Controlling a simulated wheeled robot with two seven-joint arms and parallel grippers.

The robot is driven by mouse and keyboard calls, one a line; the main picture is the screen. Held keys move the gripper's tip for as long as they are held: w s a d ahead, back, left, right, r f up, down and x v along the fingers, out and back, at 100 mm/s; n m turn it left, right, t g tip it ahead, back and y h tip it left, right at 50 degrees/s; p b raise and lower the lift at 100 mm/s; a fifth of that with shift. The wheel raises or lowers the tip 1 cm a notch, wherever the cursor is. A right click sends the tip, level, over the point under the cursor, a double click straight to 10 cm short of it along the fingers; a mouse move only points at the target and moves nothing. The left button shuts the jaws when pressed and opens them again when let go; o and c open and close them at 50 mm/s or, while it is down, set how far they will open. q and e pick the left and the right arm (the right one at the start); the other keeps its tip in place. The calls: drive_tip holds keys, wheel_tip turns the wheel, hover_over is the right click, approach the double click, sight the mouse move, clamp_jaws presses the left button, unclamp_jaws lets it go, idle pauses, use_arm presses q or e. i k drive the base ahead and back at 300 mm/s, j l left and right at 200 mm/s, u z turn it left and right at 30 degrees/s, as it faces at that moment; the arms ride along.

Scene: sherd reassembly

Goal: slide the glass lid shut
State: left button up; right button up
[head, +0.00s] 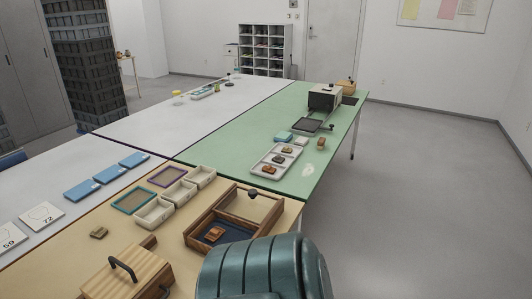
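A wooden case (191,238) stands on the tan table top in the near middle. Its front part has a dark blue floor (232,234) with a brown sherd (214,234) on it. A wood-framed pane, which looks like the glass lid (240,209), lies at the back right of the case, leaving the blue part uncovered. A dark round knob (252,193) sits at the pane's far side. A teal part of my own body hides the case's near right corner. Neither gripper shows in the head view.
A slatted wooden box with a black handle (122,268) stands left of the case. Small trays (153,213) and a teal-framed tray (133,199) lie behind it. A small brown piece (99,232) lies further left. A grey tray of sherds (265,172) rests on the green table.

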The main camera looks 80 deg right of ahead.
sight(253, 193)
drive_tip(key=z, duration=2.55)
